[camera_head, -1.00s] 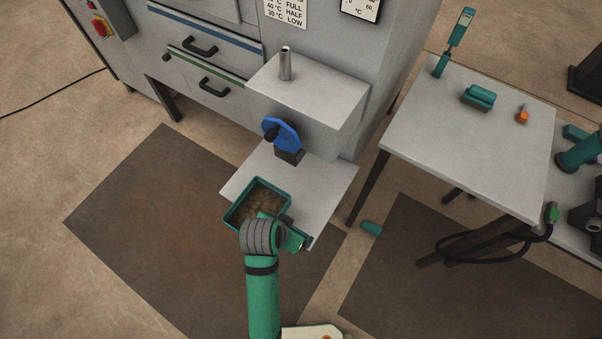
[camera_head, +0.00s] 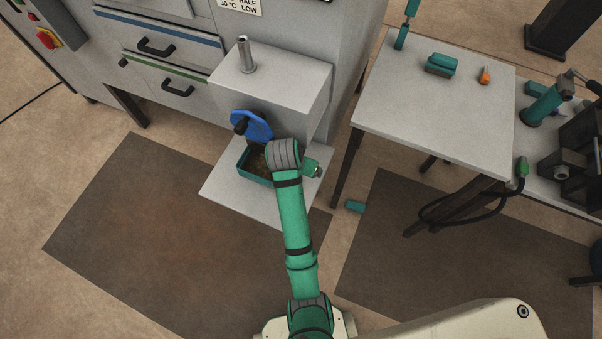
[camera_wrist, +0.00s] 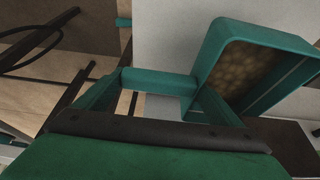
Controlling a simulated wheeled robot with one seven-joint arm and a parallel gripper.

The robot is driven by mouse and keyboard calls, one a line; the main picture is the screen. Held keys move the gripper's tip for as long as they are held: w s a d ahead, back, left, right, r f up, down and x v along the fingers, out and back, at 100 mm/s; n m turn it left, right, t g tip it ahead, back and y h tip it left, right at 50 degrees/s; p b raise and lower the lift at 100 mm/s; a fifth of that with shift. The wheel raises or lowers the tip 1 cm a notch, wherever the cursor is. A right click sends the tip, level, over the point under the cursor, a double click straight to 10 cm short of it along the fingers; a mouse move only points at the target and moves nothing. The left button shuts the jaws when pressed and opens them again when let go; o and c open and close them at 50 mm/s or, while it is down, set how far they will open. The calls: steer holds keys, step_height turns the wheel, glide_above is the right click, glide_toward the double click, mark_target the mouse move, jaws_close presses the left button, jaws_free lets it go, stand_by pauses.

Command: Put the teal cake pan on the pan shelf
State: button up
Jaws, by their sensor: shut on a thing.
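The teal cake pan (camera_head: 256,179) is square and holds brown, lumpy contents. In the head view it is at the grey shelf (camera_head: 239,202) that juts out at the foot of the grey machine, below the blue handwheel (camera_head: 252,126). My wrist covers its right part. In the wrist view the pan (camera_wrist: 226,60) is at the right, its rim reaching my gripper (camera_wrist: 165,82). The fingertips are partly hidden. I cannot tell whether the pan touches the shelf or hangs just above it.
A grey block with a metal post (camera_head: 246,58) overhangs the shelf's back. A grey table (camera_head: 432,118) with small tools stands to the right. A teal piece (camera_head: 355,206) lies on the floor between them. Dark mats (camera_head: 130,240) cover floor in front.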

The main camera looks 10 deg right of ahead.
step_height(320, 180, down, 6)
steer(key=shift+f, duration=0.2)
steer(key=shift+w+d+f, duration=0.2)
steer(key=shift+w+f, duration=0.05)
steer(key=shift+a+f, duration=0.1)
steer(key=shift+f, duration=0.05)
steer(key=o, duration=1.3)
